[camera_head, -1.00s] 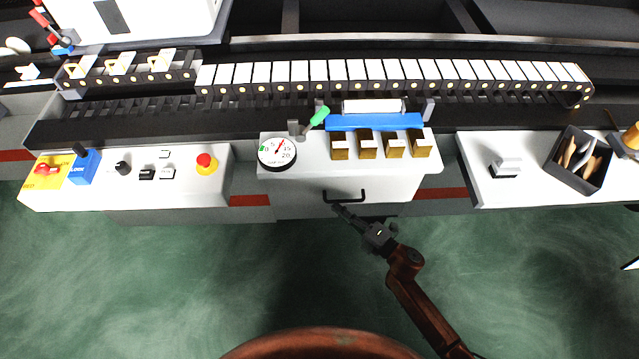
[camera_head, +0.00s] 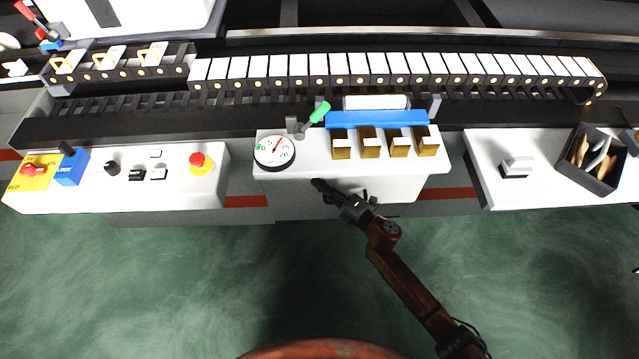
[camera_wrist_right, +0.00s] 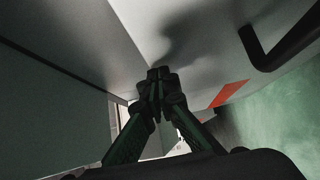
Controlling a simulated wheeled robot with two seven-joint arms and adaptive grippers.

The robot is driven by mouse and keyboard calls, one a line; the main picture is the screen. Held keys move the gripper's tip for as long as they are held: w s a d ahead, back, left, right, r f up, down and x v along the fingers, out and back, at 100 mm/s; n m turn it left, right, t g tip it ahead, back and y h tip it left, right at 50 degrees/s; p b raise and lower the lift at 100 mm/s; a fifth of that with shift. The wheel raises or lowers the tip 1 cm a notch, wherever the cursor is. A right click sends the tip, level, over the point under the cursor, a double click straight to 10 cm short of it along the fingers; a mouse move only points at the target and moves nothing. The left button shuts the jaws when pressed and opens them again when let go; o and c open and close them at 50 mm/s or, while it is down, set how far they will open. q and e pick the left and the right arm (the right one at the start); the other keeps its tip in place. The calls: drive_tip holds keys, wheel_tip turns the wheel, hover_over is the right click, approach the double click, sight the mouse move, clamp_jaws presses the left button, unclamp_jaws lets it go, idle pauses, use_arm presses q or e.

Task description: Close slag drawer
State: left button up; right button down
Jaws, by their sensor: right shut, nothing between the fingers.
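The slag drawer (camera_head: 398,189) is below the middle control panel in the head view, its pale front partly covered by my right gripper. Its black handle (camera_wrist_right: 268,48) shows at the upper right of the right wrist view, apart from the fingers. I cannot make the handle out in the head view. My right gripper (camera_head: 318,184) is shut and empty, just under the panel's front edge. In the wrist view its fingertips (camera_wrist_right: 157,76) meet close to pale surfaces; I cannot tell whether they touch. How far the drawer stands out is unclear. My left gripper is out of view.
The middle panel carries a round gauge (camera_head: 274,152), a green-tipped lever (camera_head: 319,112) and several brass blocks. A red button (camera_head: 198,160) is on the left panel. A dark bin (camera_head: 588,160) stands on the right. The green floor in front is clear.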

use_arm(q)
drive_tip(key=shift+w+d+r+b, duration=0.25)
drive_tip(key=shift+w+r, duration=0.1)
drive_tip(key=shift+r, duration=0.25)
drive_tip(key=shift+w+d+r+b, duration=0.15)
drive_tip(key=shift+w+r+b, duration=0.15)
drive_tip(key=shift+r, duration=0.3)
use_arm(e)
drive_tip(key=w, duration=0.4)
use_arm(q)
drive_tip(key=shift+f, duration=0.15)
use_arm(e)
drive_tip(key=shift+s, duration=0.1)
